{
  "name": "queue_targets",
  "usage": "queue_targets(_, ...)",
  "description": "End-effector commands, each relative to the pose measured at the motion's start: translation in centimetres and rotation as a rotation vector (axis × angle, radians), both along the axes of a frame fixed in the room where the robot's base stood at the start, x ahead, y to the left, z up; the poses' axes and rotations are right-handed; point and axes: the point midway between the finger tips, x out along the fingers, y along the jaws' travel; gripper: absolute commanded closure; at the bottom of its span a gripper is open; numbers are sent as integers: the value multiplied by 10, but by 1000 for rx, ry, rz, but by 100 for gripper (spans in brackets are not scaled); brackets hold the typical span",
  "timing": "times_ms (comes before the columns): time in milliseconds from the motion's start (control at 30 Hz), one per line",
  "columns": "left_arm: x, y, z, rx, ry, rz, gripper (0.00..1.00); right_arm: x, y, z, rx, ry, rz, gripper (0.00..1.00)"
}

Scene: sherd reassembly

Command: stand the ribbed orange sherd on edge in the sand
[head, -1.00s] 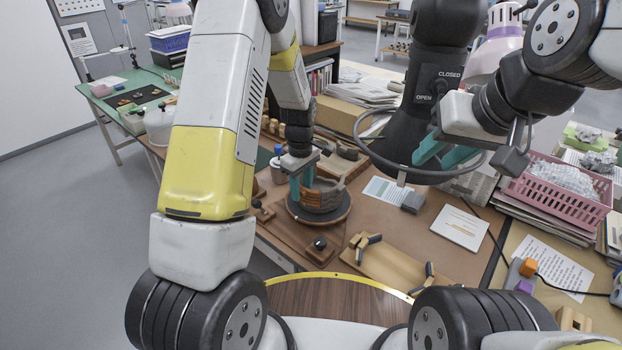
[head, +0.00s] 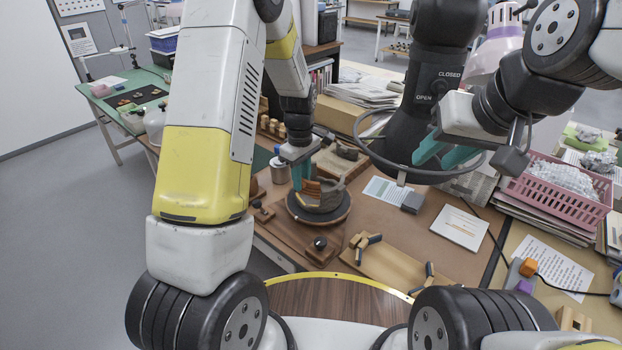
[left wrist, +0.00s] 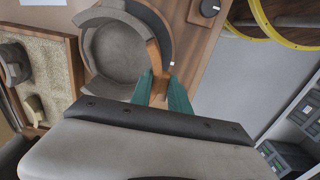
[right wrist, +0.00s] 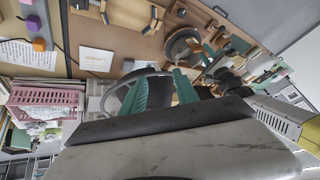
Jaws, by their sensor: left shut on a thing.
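The orange sherd (left wrist: 153,56) shows in the left wrist view as a narrow strip, seen nearly edge-on; its ribs cannot be made out. It stands at the wall of a grey-brown partial bowl (left wrist: 118,55) on a dark round turntable. My left gripper (left wrist: 161,80) is shut on the sherd's near end. In the head view, my left gripper (head: 301,178) is at the left of the bowl (head: 328,197). The sand tray (left wrist: 74,55) has a wooden rim and lies beside the turntable, with sherds in its sand. My right gripper (head: 443,152) is open and empty, above the table.
A black ring on a dark arm (head: 410,180) hangs close to my right gripper. A metal can (head: 279,170) stands left of the bowl. A wooden board with clamps (head: 385,265), a white card (head: 460,227) and a pink basket (head: 560,192) lie to the right.

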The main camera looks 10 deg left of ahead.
Motion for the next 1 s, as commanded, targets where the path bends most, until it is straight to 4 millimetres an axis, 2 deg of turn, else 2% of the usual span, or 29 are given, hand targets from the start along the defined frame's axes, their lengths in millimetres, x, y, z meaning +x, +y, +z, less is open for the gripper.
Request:
queue_targets(600, 0, 0, 36, -1, -1, 0, 100, 0, 0, 0, 0, 0, 0, 64)
queue_targets(1000, 0, 0, 37, 0, 0, -6, 100, 0, 0, 0, 0, 0, 0, 64)
